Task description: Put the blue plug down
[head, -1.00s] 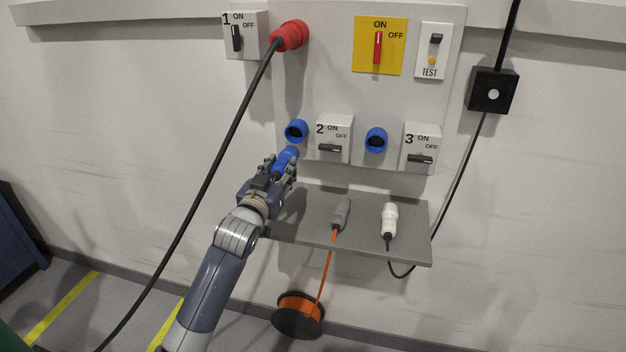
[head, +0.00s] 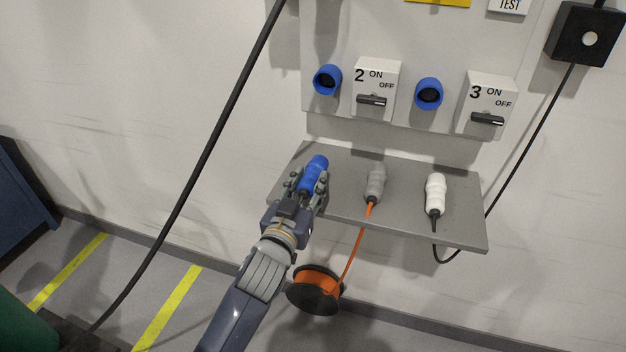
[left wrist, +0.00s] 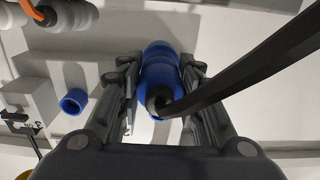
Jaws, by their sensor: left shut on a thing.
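The blue plug (head: 314,174) is in my left gripper (head: 312,184), over the left end of the grey shelf (head: 420,225). The gripper is shut on it. In the left wrist view the blue plug (left wrist: 160,75) sits between the two fingers (left wrist: 160,95), with a dark cable running from its end to the upper right. I cannot tell whether the plug touches the shelf. My right gripper is not in view.
A grey plug (head: 376,182) with an orange cable and a white plug (head: 436,194) lie on the shelf to the right. Blue sockets (head: 327,80) and switch boxes 2 (head: 377,88) and 3 (head: 487,104) are on the panel above. An orange cable reel (head: 316,289) is below.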

